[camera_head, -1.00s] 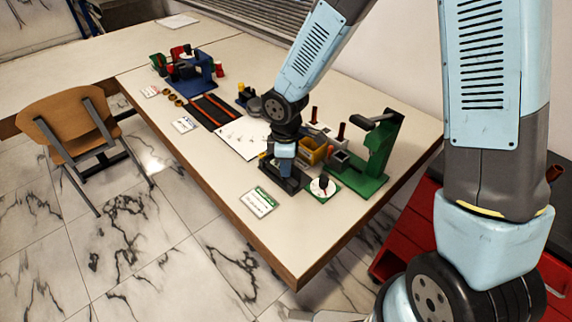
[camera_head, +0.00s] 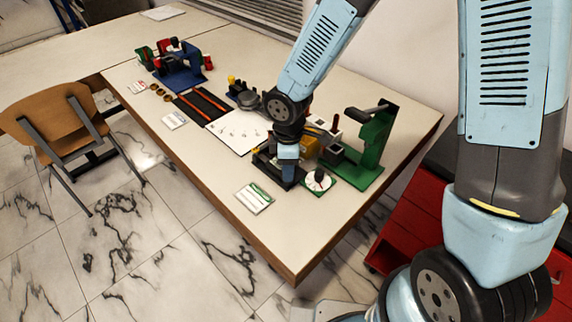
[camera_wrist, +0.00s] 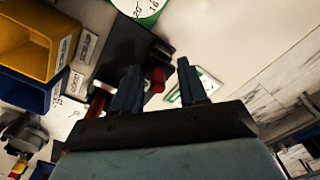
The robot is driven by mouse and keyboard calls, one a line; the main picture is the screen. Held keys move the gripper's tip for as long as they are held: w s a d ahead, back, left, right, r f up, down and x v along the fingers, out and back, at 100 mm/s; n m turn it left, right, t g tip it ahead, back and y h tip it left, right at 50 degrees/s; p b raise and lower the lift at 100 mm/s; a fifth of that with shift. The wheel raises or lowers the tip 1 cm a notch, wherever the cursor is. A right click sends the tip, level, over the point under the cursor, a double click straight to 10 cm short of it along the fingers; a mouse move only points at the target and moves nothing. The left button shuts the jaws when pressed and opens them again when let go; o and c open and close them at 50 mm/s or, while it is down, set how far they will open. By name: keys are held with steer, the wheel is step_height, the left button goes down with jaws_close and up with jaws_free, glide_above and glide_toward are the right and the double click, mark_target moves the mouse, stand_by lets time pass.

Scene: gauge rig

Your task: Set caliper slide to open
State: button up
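My gripper (camera_wrist: 158,68) is open, with a clear gap between its two dark fingers in the wrist view. A black fixture plate (camera_wrist: 118,42), which looks like the caliper's base, lies beyond the fingers. A dark block (camera_wrist: 158,50) with a red part (camera_wrist: 156,79) shows between the fingertips; I cannot tell if either finger touches it, or which part is the slide. In the head view my gripper (camera_head: 287,172) is low over the dark fixture (camera_head: 266,168) near the table's front edge and hides much of it.
A white round dial (camera_head: 318,180) on a green base and a green stand (camera_head: 374,146) are to the right. Yellow (camera_wrist: 32,38) and blue (camera_wrist: 27,92) bins are close by at left in the wrist view. A label card (camera_head: 254,197) lies in front, with bare table around it.

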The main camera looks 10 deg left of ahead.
steer(key=shift+w+r, duration=0.1)
steer(key=shift+r, duration=0.05)
steer(key=shift+r, duration=0.25)
step_height(320, 180, up, 13)
stand_by(0.4)
stand_by(0.5)
